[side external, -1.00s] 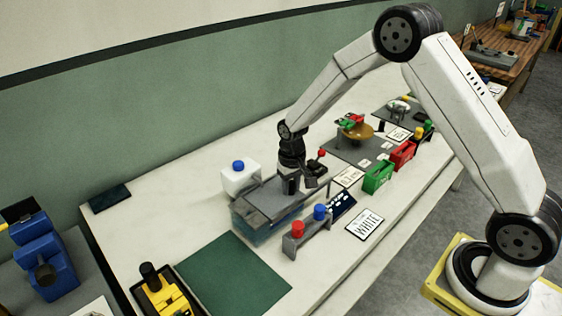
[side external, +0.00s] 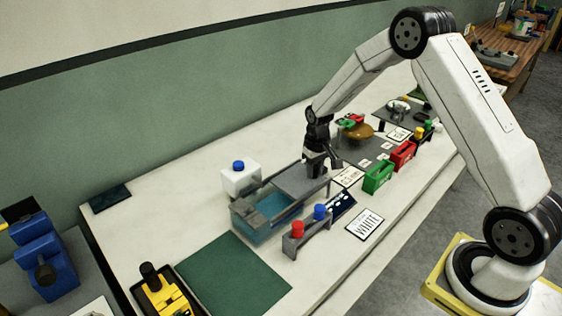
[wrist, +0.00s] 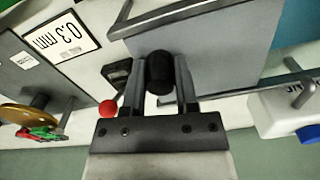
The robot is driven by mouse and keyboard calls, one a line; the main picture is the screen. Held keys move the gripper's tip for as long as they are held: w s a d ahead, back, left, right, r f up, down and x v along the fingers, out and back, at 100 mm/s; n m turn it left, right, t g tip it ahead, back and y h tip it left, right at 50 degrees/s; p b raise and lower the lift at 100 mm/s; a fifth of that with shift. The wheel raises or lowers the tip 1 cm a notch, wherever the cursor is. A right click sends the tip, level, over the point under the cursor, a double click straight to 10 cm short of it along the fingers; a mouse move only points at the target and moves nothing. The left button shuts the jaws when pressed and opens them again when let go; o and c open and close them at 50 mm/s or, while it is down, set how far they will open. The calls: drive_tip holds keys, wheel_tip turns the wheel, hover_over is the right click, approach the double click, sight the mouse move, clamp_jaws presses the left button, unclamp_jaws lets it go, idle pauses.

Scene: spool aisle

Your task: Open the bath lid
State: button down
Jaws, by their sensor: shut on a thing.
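The bath (side external: 240,219) is a clear-walled tank with blue liquid, standing on the white bench. Its grey flat lid (side external: 300,179) sits toward the right end, and the left part of the bath shows open liquid. My gripper (side external: 322,168) is at the right end of the lid. In the wrist view my gripper (wrist: 159,85) is shut on a black knob (wrist: 160,72), with one finger on each side of it. The knob stands at the edge of the grey lid (wrist: 205,45).
A rack with red and blue knobs (side external: 305,228) stands in front. A red ball-topped lever (wrist: 108,108) is close beside my gripper. Green (side external: 377,178) and red boxes stand to the right.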

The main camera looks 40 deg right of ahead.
drive_tip(key=shift+w, duration=0.1)
drive_tip(key=shift+c, duration=1.8)
unclamp_jaws()
drive_tip(key=shift+r, duration=0.1)
drive_tip(key=shift+r, duration=3.85)
